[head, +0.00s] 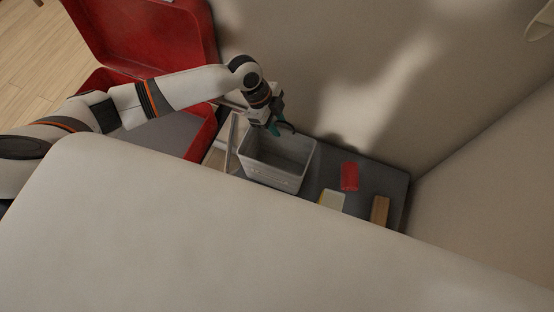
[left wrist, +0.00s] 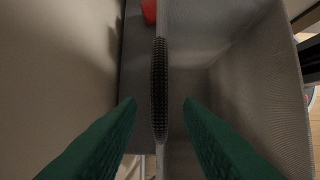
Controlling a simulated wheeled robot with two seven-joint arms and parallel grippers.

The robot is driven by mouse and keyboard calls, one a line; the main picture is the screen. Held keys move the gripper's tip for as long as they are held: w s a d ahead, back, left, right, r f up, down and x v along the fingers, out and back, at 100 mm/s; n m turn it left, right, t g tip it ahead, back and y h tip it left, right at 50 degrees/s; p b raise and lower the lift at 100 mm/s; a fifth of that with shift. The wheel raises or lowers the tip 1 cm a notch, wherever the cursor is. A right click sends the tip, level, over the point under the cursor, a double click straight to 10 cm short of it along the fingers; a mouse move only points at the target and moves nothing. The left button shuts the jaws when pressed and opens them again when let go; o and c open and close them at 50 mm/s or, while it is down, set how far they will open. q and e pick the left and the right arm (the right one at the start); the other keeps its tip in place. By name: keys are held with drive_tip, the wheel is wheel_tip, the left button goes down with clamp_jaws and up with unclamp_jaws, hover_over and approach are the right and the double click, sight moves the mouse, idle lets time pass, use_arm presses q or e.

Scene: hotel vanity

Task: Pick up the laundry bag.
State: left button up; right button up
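A grey, open-topped, box-shaped bag (head: 285,174), which I take to be the laundry bag, stands on a dark grey surface. Its inside (left wrist: 235,85) fills the right part of the left wrist view and looks empty. A dark ribbed strip (left wrist: 159,85), perhaps a handle, runs along its near-vertical rim there. My left gripper (head: 284,129) is at the bag's back rim. In the left wrist view its green fingers (left wrist: 160,104) are wide apart, one on each side of the rim, with no visible contact. My right gripper is not in view.
On the dark surface (head: 315,185), right of the bag, are a red cylinder (head: 349,177), a white-and-yellow item (head: 331,201) and a wooden block (head: 380,210). A beige wall (head: 380,90) rises close behind. An open red suitcase (head: 145,45) lies to the left.

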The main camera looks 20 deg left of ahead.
sight(278, 127)
use_arm(q)
drive_tip(key=x, duration=0.3)
drive_tip(key=shift+f, duration=0.4)
clamp_jaws()
drive_tip(key=shift+r, duration=0.1)
